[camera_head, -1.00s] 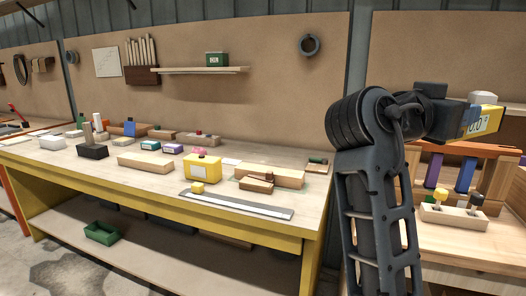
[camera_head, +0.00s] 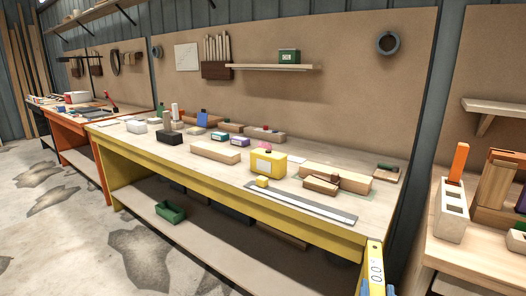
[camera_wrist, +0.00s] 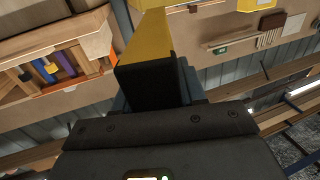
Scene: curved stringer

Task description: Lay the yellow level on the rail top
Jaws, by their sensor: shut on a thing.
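My gripper (camera_wrist: 155,92) is shut on the level near this end. In the head view only bluish finger parts show beside the level at the frame's bottom edge; the rest of the gripper is out of frame. The level appears held clear of the benches. I cannot identify the rail top in either view.
A yellow-framed bench (camera_head: 216,170) carries a yellow box (camera_head: 268,164), wooden blocks and a long grey strip (camera_head: 302,204). A green bin (camera_head: 171,211) is on its lower shelf. At right, a wooden bench (camera_head: 470,262) holds a pale slotted block (camera_head: 453,212). Open floor lies at left.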

